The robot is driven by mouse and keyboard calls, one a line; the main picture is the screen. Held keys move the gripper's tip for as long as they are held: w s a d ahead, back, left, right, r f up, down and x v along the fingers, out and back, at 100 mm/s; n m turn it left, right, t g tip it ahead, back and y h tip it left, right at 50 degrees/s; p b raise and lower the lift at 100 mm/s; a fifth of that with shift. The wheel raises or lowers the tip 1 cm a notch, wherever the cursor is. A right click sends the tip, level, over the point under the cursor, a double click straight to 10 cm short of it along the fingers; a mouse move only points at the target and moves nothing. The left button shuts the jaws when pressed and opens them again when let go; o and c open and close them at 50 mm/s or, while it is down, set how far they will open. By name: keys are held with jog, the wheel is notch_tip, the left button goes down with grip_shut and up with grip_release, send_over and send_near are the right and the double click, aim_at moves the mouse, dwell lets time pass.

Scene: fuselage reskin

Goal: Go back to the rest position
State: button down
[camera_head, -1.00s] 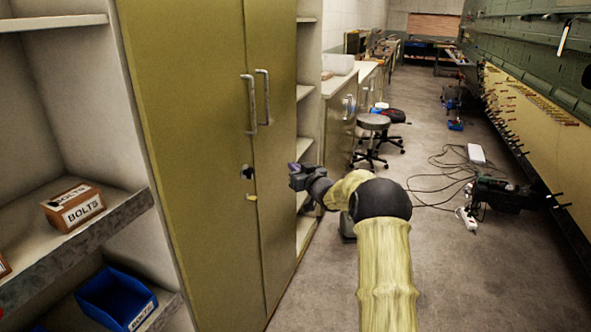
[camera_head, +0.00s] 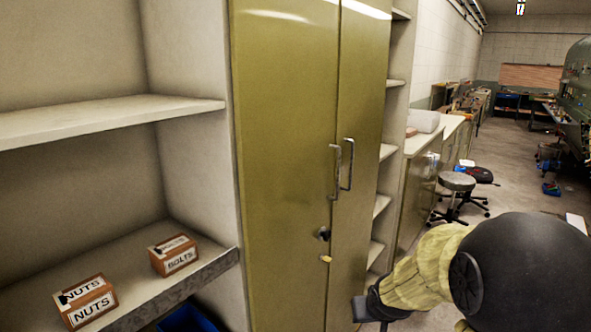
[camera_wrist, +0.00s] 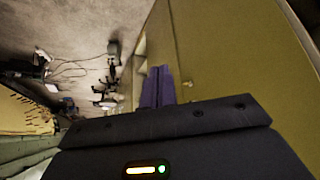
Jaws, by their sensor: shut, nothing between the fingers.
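My gripper (camera_head: 372,309) is at the lower right in the head view, close to the right door of the tall olive cabinet (camera_head: 285,170). The camera is too far off to show its fingers clearly there. In the wrist view the purple fingers of my gripper (camera_wrist: 158,86) are together, with nothing between them. The olive cabinet door (camera_wrist: 225,55) fills the right of that view. My yellow-sleeved arm with its black joint covers the lower right of the head view.
An open shelf (camera_head: 110,118) stands at the left, with a nuts box (camera_head: 86,301) and a bolts box (camera_head: 173,255) on its lower board. A stool (camera_head: 457,183) stands beyond the cabinet. Cables (camera_wrist: 70,70) lie on the floor. The aisle floor looks open.

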jog(key=s+a+g+p, duration=0.1)
jog(key=s+g, duration=0.3)
jog(key=s, duration=1.2)
jog(key=shift+s+a+p, duration=0.25)
jog(key=shift+a+p, duration=0.15)
jog(key=shift+a, duration=0.25)
jog(key=shift+f, duration=0.1)
